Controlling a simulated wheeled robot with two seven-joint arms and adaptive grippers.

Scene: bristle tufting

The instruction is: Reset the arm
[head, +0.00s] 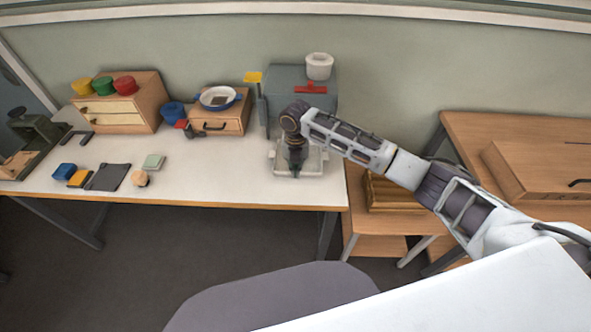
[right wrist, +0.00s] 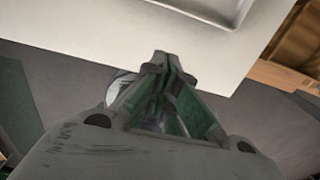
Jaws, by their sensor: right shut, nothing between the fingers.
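My right arm (head: 350,148) reaches in from the right across the head view, out to the right end of the white table. My right gripper (head: 294,172) points down in front of the grey machine (head: 353,95)'s place at the table's right end, over or near a pale tray (head: 318,166). In the right wrist view the fingers (right wrist: 162,62) are together and hold nothing, with the white table edge beyond them. My left gripper does not show in either view.
The white table (head: 220,182) holds a wooden drawer box (head: 140,108) with coloured cups, a small drawer unit (head: 225,122) with a pan (head: 218,98), and small blocks at the left. A wooden table (head: 480,130) stands right. The table's front middle is clear.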

